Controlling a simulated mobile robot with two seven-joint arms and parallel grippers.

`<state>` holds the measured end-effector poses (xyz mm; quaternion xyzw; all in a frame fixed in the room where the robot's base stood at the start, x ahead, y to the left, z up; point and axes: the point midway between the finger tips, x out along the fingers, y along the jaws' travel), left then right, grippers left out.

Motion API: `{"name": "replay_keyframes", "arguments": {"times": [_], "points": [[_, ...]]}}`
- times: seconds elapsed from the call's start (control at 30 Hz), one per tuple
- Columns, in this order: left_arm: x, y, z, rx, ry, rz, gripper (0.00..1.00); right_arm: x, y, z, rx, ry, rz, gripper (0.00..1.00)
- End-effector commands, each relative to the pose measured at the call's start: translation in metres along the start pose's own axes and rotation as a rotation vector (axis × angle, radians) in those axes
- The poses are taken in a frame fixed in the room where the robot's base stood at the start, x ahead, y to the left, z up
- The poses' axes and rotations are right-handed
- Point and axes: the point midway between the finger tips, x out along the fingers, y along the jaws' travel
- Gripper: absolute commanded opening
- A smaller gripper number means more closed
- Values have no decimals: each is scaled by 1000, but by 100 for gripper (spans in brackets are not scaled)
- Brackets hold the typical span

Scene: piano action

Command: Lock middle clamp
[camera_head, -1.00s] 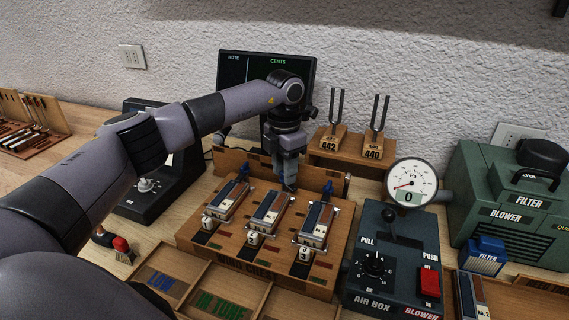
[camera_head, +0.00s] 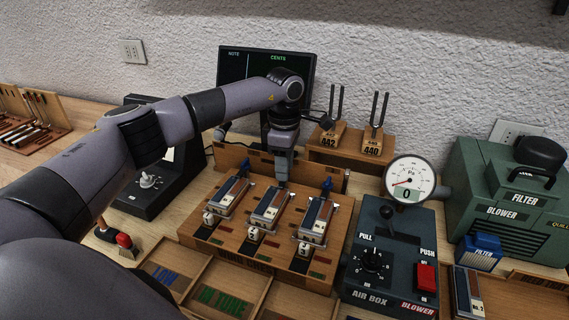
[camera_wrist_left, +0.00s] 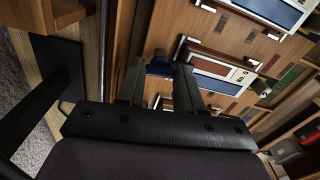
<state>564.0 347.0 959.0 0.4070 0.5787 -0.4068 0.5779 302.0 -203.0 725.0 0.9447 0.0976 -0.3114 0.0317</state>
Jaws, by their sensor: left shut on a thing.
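A wooden board (camera_head: 205,235) holds three reed blocks in a row, with the middle block (camera_head: 268,207) labelled 2. Blue clamp levers stand behind the left block (camera_head: 244,168) and the right block (camera_head: 327,184). My left gripper (camera_head: 282,180) points down behind the middle block and hides the middle clamp there. In the left wrist view, my left gripper (camera_wrist_left: 162,78) is shut on the blue middle clamp lever (camera_wrist_left: 159,67), which shows between its fingers. The lever's exact angle is hard to tell. My right gripper is not in view.
The tuning fork stand (camera_head: 345,145) and the dark screen (camera_head: 235,68) stand behind the board. The air box (camera_head: 380,250) with its gauge (camera_head: 410,180) is to the right. Open wooden trays (camera_head: 215,275) lie in front.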

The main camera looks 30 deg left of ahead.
Motion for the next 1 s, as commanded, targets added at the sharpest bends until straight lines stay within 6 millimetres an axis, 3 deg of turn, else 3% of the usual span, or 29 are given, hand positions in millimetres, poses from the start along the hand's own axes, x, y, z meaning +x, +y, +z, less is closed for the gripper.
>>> {"name": "replay_keyframes", "arguments": {"times": [0.3,0.8,0.83,0.9,1.0], "points": [[-1,1,1,108,-5,3,6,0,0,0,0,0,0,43],[-1,0,1,127,-4,3,6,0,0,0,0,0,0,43],[-1,0,1,127,-4,3,39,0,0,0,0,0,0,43],[-1,0,1,127,-4,3,62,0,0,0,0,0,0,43],[-1,0,1,126,-3,2,62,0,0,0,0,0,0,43]]}}
